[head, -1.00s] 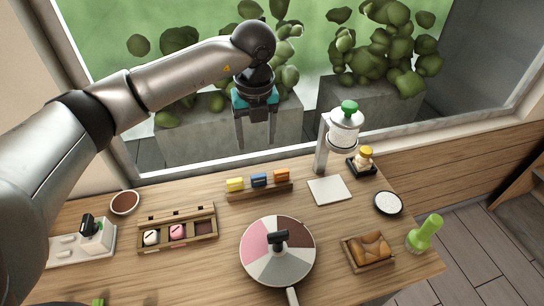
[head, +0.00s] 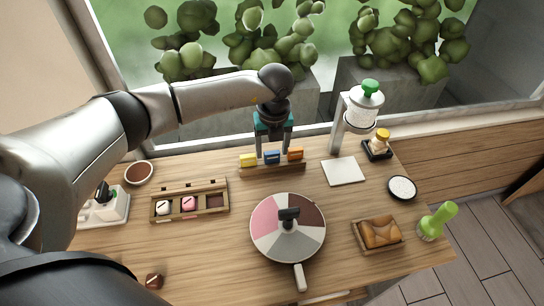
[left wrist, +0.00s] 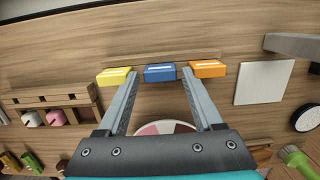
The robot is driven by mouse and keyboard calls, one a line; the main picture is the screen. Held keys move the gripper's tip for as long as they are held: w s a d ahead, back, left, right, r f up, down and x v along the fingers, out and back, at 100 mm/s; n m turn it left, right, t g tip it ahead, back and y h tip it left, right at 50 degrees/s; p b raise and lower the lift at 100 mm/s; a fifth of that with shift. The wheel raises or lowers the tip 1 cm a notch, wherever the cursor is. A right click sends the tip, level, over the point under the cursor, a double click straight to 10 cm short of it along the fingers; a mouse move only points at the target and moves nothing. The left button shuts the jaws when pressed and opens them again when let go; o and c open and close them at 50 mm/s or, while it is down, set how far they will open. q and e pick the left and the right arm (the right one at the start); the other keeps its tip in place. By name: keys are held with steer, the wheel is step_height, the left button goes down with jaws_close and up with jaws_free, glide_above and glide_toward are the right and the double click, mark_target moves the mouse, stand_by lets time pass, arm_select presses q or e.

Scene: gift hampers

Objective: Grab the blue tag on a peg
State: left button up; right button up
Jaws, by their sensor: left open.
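The blue tag (head: 272,157) is the middle one of three on a wooden peg rail (head: 272,169) at the back of the table, between a yellow tag (head: 248,160) and an orange tag (head: 295,154). My left gripper (head: 273,150) is open and comes down from above at the blue tag. In the left wrist view the blue tag (left wrist: 160,73) shows between the tips of the two spread fingers (left wrist: 160,74), with the yellow tag (left wrist: 115,76) and orange tag (left wrist: 206,69) just outside. I cannot tell whether the fingers touch any tag. My right gripper is not in view.
A wooden box (head: 190,212) with small cakes lies to the left. A round sectioned lid (head: 288,228) lies in front. A white square (head: 343,171) and a dispenser on a stand (head: 362,104) are to the right. The tabletop before the rail is partly clear.

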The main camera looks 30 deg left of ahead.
arm_select(q)
step_height(320, 180, down, 2)
steer(key=shift+w+f, duration=0.1)
steer(key=shift+w, duration=0.05)
steer(key=shift+a, duration=0.1)
jaws_close()
stand_by(0.4)
